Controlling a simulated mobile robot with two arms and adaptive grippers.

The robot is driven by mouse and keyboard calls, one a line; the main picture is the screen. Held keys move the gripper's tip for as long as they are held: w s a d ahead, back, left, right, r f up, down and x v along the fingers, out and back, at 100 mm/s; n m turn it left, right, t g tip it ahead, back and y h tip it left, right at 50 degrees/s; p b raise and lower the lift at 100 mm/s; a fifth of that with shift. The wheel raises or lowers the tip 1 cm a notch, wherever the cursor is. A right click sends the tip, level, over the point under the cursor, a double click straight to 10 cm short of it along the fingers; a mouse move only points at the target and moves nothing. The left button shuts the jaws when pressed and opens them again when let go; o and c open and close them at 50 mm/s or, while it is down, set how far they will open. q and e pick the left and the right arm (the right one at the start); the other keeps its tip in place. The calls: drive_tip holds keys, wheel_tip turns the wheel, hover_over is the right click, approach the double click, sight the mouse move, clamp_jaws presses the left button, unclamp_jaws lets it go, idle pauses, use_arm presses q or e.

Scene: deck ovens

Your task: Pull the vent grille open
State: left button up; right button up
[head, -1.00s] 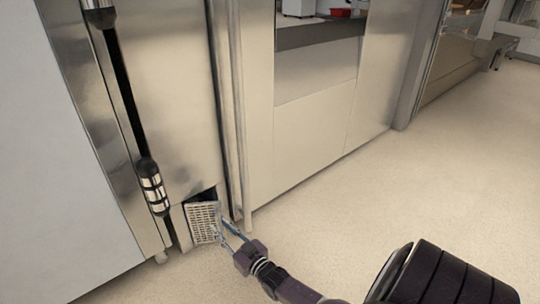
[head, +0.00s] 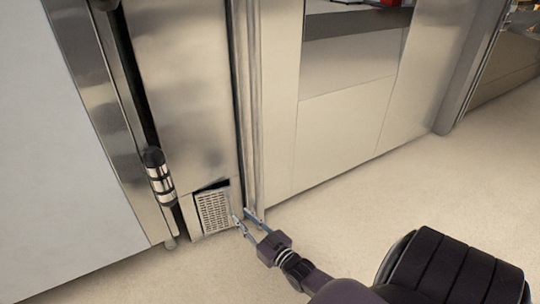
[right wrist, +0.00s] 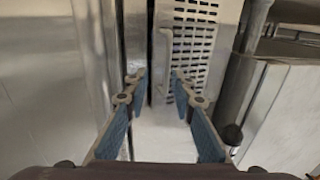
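The vent grille (head: 213,211) is a pale perforated panel low on the steel front in the head view. It stands slightly ajar, with a dark gap along its top edge. My right gripper (head: 246,219) is at the lower right of the grille, close to its right edge; contact cannot be told. In the right wrist view, the fingers of my right gripper (right wrist: 160,85) are apart with nothing clearly between them. The grille (right wrist: 194,45) is ahead of them, with a pale upright bar (right wrist: 164,65) along its left side. My left gripper is not in view.
Pale cabinet fronts (head: 340,130) continue right. The floor (head: 400,195) in front is clear apart from my arm.

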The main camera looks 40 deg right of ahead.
drive_tip(key=s+a+r+g+p, duration=0.2)
drive_tip(key=s+p, duration=0.5)
drive_tip(key=p, duration=0.5)
drive_tip(key=s+a+r+n+g+p, duration=0.1)
drive_tip(key=s+a+g+p, duration=0.3)
drive_tip(key=s+p, duration=0.4)
drive_tip(key=s+a+r+g+p, duration=0.3)
drive_tip(key=s+p, duration=0.4)
drive_tip(key=p, duration=0.9)
drive_tip(key=shift+s+a+r+n+g+y, duration=0.2)
drive_tip(key=shift+a+n+g+y, duration=0.15)
drive_tip(key=shift+a, duration=0.3)
